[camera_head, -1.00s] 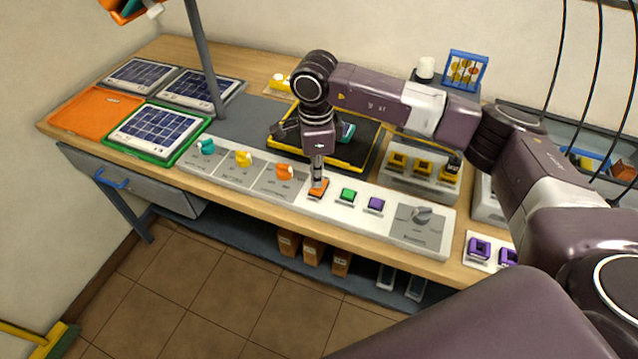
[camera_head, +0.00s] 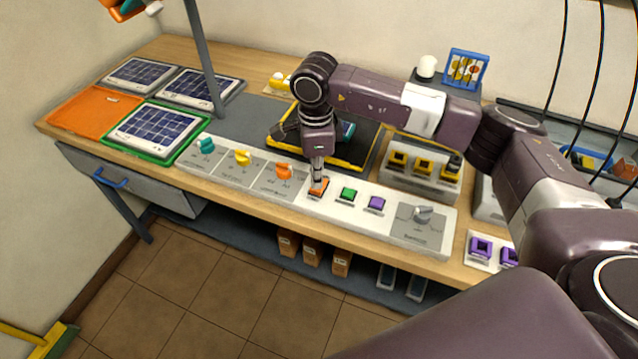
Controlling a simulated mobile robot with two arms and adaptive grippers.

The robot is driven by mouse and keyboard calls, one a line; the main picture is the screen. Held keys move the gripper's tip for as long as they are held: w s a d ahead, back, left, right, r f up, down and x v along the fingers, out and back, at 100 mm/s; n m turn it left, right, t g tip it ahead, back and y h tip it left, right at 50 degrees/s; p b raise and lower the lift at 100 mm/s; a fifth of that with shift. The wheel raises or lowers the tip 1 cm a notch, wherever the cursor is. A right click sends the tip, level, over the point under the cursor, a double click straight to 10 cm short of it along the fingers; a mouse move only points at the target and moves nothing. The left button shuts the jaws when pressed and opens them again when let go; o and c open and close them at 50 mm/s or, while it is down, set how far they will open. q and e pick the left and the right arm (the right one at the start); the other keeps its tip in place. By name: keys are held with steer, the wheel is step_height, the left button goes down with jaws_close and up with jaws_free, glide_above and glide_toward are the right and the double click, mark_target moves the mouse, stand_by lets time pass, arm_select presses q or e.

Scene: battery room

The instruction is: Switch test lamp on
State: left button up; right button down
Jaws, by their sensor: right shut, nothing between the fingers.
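My right gripper (camera_head: 318,184) is shut and empty. It points down with its fingertips at the orange button (camera_head: 317,189) on the long light control panel (camera_head: 330,207); they seem to touch it and partly cover it. A green button (camera_head: 348,194) and a purple button (camera_head: 375,203) sit to its right. A grey rotary knob (camera_head: 422,214) is at the panel's right end. A white, lamp-like dome (camera_head: 427,66) stands at the back; I cannot tell if it is lit. My left gripper is out of view.
Teal (camera_head: 205,145), yellow (camera_head: 243,157) and orange (camera_head: 284,171) knobs line the panel's left part. A black tray with a yellow rim (camera_head: 367,158) lies behind my gripper. Solar panels (camera_head: 155,131) lie at the left. A grey post (camera_head: 206,60) rises from the bench.

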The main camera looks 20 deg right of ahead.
steer(key=shift+f+b, duration=0.6)
steer(key=shift+f, duration=0.15)
steer(key=shift+r, duration=0.1)
steer(key=shift+r+p, duration=1.75)
steer(key=shift+r, duration=1.75)
